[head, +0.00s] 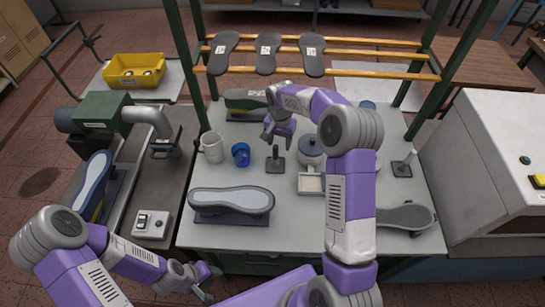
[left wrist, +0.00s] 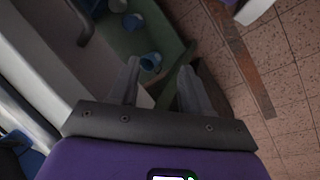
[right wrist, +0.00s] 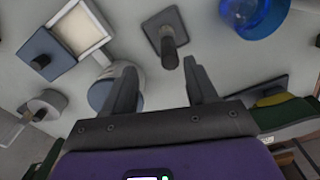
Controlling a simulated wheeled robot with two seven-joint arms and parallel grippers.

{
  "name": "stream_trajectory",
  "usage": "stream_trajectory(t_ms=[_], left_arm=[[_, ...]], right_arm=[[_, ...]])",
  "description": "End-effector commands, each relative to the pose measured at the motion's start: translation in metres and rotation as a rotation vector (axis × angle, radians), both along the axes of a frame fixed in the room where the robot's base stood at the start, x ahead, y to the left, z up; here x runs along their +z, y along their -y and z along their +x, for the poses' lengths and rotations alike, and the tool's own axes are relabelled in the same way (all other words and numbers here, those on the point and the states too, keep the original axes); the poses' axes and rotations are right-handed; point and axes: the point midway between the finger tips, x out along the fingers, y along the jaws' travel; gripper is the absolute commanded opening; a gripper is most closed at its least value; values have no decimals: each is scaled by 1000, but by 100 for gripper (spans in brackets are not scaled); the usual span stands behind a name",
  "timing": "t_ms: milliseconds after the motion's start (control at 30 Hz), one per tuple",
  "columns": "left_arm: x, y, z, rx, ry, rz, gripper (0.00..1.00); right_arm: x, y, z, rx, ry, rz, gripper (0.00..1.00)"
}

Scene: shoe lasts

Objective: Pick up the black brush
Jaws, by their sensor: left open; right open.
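I cannot pick out the black brush for certain in any view. In the head view my right arm hides part of the table there. My right gripper (head: 272,136) is open and empty above the table, near a dark post on a square base (head: 275,162). This post (right wrist: 168,45) also shows ahead of its fingers. My left gripper (head: 205,282) is open and empty at the table's front left.
A white mug (head: 211,147) and a blue cup (head: 240,154) stand left of the post. A lidded pot (head: 311,150) and a small cream tray (head: 311,184) are right of it. A shoe last (head: 231,200) lies in front. Green uprights and a rack (head: 365,54) bound the back.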

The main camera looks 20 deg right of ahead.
Motion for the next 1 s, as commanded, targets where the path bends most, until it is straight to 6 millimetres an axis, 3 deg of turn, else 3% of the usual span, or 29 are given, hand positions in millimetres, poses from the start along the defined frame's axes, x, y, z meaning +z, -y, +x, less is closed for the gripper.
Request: stream_trajectory(t_ms=[467,733,1000], left_arm=[[-5,0,1,0,2,0,48],[-5,0,1,0,2,0,48],[-5,0,1,0,2,0,48]], right_arm=[[-40,-5,0,1,-1,1,57],[-79,-11,1,0,-3,1,57],[-82,-11,2,0,1,1,54]])
